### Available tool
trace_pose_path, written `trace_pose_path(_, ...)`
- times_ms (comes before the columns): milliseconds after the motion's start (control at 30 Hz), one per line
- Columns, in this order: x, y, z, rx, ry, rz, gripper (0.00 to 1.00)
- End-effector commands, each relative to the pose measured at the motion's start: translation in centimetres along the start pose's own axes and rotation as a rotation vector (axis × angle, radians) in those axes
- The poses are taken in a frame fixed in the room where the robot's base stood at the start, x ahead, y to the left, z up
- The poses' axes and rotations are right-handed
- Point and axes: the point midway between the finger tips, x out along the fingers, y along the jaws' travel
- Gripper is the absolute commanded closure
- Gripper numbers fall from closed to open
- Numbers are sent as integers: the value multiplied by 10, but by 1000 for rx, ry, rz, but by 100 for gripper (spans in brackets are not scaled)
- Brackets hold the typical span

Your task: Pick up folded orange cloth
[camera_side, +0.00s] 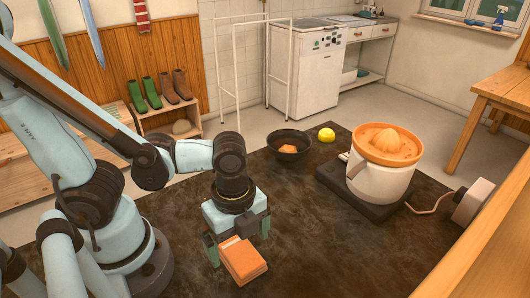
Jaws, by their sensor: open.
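The folded orange cloth (243,260) lies on the dark table (320,250), near the front middle of the view. It looks like a small, thick, layered block. My gripper (237,247) points down right at the cloth, with one green-tipped finger to its left and the other behind it on the right. The jaws are open. The fingers overlap the cloth in the picture; whether they touch it I cannot tell. The gripper body hides the space just above the back of the cloth.
A dark bowl (289,143) with something orange inside stands farther back, with a yellow ball-like object (326,135) beside it. A white citrus juicer with an orange top (386,146) stands on a dark base at right, its cable running to a pale box (472,202). The table right of the cloth is clear.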

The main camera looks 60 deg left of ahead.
Motion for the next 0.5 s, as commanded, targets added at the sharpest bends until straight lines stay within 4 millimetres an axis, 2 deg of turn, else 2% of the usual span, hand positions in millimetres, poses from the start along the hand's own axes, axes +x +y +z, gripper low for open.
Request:
trace_pose_path(300,22,-2,0,0,0,0,1)
trace_pose_path(500,27,-1,0,0,0,0,1)
